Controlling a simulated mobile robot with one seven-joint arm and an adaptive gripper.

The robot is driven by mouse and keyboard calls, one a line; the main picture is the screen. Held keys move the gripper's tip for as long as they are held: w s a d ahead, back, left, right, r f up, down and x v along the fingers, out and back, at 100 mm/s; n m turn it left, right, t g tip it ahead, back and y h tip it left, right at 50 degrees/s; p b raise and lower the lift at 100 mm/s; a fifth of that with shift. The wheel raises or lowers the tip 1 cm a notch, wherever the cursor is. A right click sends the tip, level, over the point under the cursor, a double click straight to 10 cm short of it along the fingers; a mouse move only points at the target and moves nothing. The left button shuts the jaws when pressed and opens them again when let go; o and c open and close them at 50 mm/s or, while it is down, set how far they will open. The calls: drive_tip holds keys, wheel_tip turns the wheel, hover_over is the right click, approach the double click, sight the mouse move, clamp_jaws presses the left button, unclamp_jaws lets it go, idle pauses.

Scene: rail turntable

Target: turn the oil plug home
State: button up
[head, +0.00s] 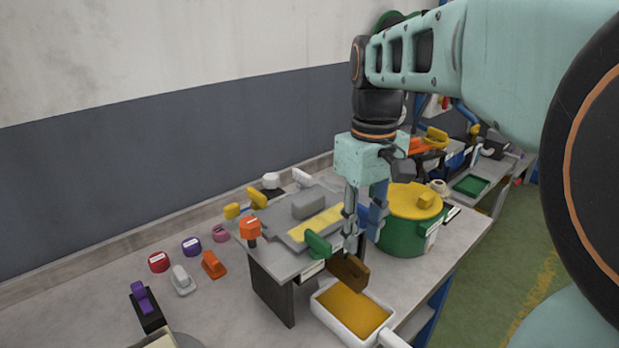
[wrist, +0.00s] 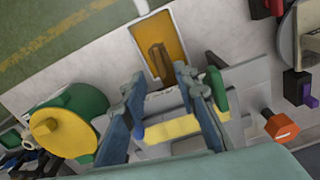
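A brown winged plug (head: 348,271), which looks like the oil plug, sits at the front of a grey raised stand (head: 277,264), above a white pan (head: 322,312) of amber oil. In the wrist view the brown plug (wrist: 158,60) shows beyond and between my fingertips, against the amber oil. My gripper (head: 359,240) is above and just behind the plug. Its two fingers are apart in the wrist view (wrist: 160,82) with nothing between them. How far the plug is turned in cannot be told, as its seat is hidden.
A green handle (head: 318,245) stands close to the left of my fingers. A green pot with a yellow lid (head: 414,203) stands close on the right. An orange knob (head: 250,228) is at the stand's left corner. Several small coloured knobs lie on the bench at left.

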sight(359, 262)
wheel_tip(359, 262, down, 6)
drive_tip(key=shift+f+b, duration=0.2)
drive_tip(key=shift+b, duration=0.1)
drive_tip(key=shift+c, duration=0.3)
clamp_jaws()
